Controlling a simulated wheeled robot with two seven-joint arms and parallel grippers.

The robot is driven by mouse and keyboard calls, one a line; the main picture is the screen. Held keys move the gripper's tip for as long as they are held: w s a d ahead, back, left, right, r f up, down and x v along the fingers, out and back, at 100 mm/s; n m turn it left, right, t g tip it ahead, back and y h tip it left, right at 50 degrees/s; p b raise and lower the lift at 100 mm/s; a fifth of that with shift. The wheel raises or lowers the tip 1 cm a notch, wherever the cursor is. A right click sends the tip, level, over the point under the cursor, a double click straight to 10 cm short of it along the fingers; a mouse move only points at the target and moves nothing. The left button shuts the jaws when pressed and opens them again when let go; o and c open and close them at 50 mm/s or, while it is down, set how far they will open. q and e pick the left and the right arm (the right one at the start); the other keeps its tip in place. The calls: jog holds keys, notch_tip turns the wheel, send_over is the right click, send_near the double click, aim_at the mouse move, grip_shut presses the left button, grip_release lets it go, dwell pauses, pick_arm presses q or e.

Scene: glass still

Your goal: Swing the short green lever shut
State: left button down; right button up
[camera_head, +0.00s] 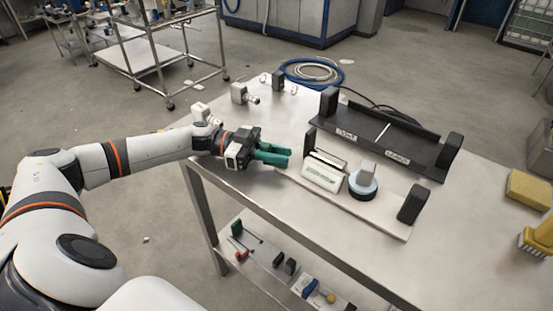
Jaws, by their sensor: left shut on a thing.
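My left gripper (285,157) reaches in from the left over the near left edge of the steel table (455,235). Its two green fingers point right, toward a white plate. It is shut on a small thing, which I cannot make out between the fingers. I cannot tell a short green lever apart from the green fingers at this size. On the plate (372,218) stand a white box with a dark bar (322,175) and a round blue-and-white piece (363,184). My right gripper is not in view.
A black labelled tray (407,153) with dark end blocks lies behind the plate. Small grey fittings (240,95) and a blue hose coil (312,72) are at the back. A yellow block (529,190) is at right. Coloured tools, one green-ended (237,228), lie on the lower shelf.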

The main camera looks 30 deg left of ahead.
pick_arm(q)
jog(key=shift+w+m+g, duration=0.1)
jog(key=shift+m+g, duration=0.5)
jog(key=shift+g, duration=0.3)
jog(key=c, duration=1.3)
grip_release()
jog(key=b+v, duration=0.2)
jog(key=v, duration=0.9)
jog(key=shift+w+f, duration=0.1)
jog(key=shift+f, duration=0.15)
jog(key=shift+a+r, duration=0.1)
jog(key=shift+a, duration=0.45)
